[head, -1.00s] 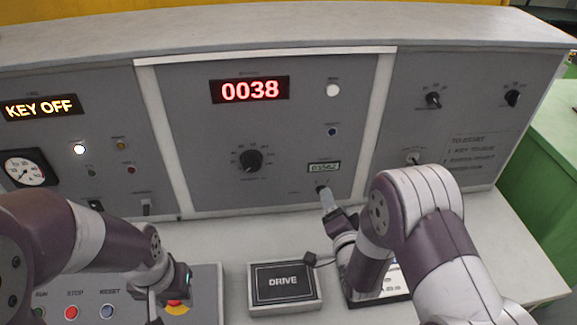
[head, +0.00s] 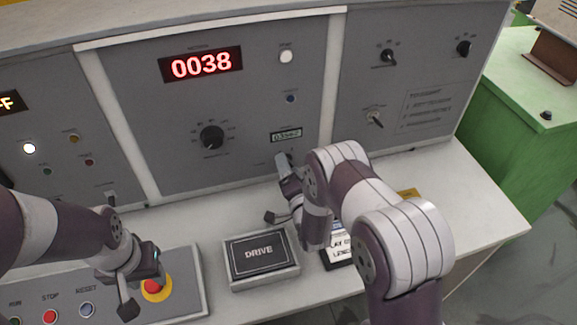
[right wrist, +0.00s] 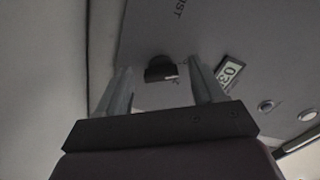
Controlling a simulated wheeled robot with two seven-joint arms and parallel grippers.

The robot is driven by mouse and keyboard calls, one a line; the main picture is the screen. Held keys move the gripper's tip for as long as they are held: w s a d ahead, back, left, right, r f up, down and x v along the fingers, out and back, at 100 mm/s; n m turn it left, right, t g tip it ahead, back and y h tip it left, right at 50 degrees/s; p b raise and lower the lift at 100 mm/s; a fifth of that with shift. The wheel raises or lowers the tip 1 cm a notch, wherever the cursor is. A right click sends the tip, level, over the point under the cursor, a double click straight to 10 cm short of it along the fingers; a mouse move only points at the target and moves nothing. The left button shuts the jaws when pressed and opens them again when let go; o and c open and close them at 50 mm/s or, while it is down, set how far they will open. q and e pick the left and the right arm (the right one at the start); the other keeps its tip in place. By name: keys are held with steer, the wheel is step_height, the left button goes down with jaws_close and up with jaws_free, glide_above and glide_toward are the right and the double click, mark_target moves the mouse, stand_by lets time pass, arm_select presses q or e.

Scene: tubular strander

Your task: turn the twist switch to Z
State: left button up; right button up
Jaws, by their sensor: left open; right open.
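The twist switch (right wrist: 160,69) is a small dark knob with a pale mark on the grey panel, seen in the right wrist view. Its position letters are too blurred to read. My right gripper (right wrist: 161,66) is open, with one finger on each side of the knob; I cannot tell whether they touch it. In the head view my right gripper (head: 283,160) is at the panel's lower part and hides the switch. My left gripper (head: 142,288) is open and empty, low at the left beside the red stop button.
A small counter display (head: 286,135) sits just above the switch. A large black dial (head: 211,138) is to its left. A DRIVE box (head: 260,256) and a red button on yellow (head: 155,287) stand on the desk. A key switch (head: 374,119) is to the right.

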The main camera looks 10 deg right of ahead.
steer(key=shift+w, duration=0.35)
steer(key=c, duration=1.1)
steer(key=shift+o, duration=0.2)
